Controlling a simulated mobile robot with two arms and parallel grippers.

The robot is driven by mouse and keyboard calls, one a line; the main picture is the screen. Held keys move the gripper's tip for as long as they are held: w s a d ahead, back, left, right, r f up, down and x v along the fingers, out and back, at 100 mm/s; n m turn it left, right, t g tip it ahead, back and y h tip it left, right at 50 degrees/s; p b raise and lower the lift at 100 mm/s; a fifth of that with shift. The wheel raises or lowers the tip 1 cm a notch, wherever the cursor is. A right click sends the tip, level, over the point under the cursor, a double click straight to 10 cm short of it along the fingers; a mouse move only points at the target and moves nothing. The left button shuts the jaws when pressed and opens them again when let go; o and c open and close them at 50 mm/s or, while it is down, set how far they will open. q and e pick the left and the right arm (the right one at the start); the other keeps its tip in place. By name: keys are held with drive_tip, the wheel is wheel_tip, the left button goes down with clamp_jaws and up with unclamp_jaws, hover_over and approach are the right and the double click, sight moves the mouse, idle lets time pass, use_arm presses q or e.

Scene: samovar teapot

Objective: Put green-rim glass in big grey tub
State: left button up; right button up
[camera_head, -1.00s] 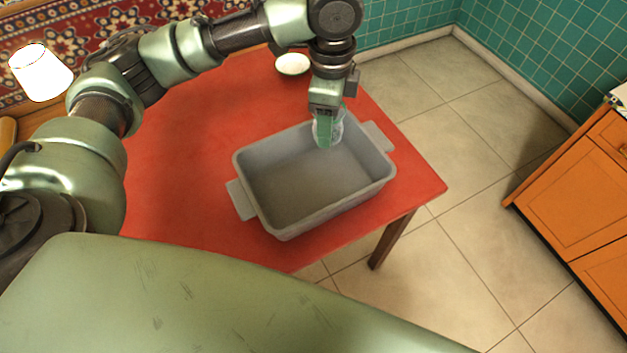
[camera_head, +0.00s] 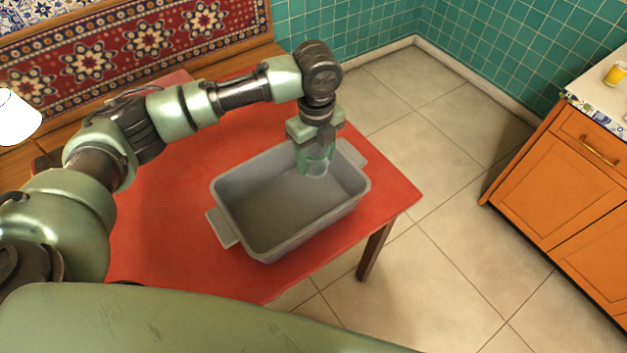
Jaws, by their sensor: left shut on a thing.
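The big grey tub (camera_head: 262,247) stands on the red table, open side up, with a handle at each end. My left gripper (camera_head: 314,158) is over the far right part of the tub. It is shut on the clear green-rim glass (camera_head: 315,168), which hangs below it at the tub's far right wall. I cannot tell whether the glass touches the tub. The rest of the tub's inside looks empty. My right gripper is not in view.
The red table (camera_head: 160,225) has free room left of the tub. Its right corner lies just beyond the tub, with tiled floor past it. An orange cabinet (camera_head: 560,190) stands at the right, with a yellow cup (camera_head: 615,73) on top. A white lampshade (camera_head: 17,118) is at the far left.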

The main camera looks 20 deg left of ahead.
use_arm(q)
wheel_tip(320, 180, down, 9)
drive_tip(key=shift+f, duration=0.15)
idle(0.4)
drive_tip(key=shift+f, duration=0.1)
drive_tip(key=o, duration=1.4)
drive_tip(key=shift+o, duration=0.2)
wheel_tip(320, 180, up, 12)
drive_tip(key=shift+r+b, duration=0.1)
drive_tip(key=shift+b, duration=0.2)
